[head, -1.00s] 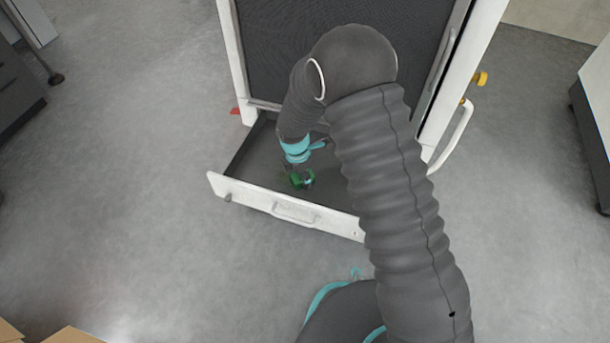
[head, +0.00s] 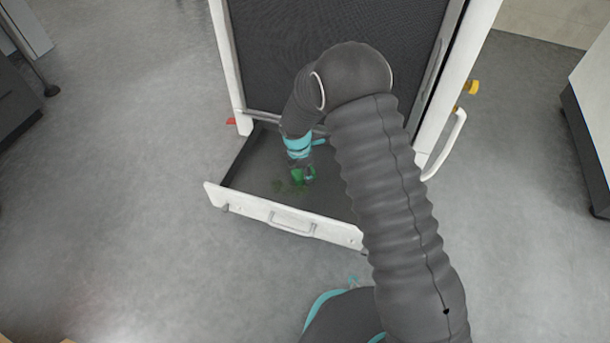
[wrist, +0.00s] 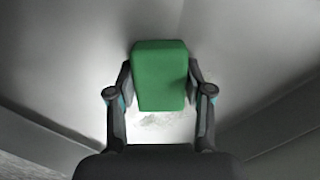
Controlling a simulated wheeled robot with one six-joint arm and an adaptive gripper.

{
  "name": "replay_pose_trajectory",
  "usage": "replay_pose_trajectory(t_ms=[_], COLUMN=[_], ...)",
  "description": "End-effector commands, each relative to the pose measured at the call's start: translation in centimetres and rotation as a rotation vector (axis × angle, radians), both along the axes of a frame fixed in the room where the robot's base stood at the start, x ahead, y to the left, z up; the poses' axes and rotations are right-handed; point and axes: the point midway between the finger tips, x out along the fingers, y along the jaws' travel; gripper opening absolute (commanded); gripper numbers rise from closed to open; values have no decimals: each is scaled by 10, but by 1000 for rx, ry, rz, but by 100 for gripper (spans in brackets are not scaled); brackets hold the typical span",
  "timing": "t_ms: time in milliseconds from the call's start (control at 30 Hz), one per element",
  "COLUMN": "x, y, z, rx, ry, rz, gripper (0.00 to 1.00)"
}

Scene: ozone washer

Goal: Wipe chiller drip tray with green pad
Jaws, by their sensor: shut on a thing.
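The drip tray (head: 246,164) is a dark, shallow drawer with a white front, pulled out at the foot of the chiller (head: 335,60). My gripper (head: 301,168) points down into the tray and is shut on the green pad (head: 304,175). In the wrist view, the green pad (wrist: 160,75) sits between the two fingers. Faint greenish marks (head: 287,186) lie on the tray floor, left of the pad. A pale, mottled patch (wrist: 160,120) shows below the pad in the wrist view. I cannot tell whether the pad touches the tray floor. My arm hides the tray's right side.
The tray front has a handle (head: 292,222). White chiller frame posts stand at both sides, with a white side handle (head: 445,145) and a yellow knob (head: 472,87) at right. Dark-based cabinets stand at far left and far right. The grey floor (head: 120,200) left of the tray is clear.

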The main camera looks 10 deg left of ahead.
Motion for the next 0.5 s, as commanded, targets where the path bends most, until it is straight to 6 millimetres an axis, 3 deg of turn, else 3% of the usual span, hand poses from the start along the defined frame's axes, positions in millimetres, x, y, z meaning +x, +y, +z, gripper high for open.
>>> replay_pose_trajectory(t_ms=[300,500], x=[24,29], y=[-2,-2], z=[-2,-2], rx=[1,2], ry=[-1,0], rz=[-3,-2], gripper=[18,18])
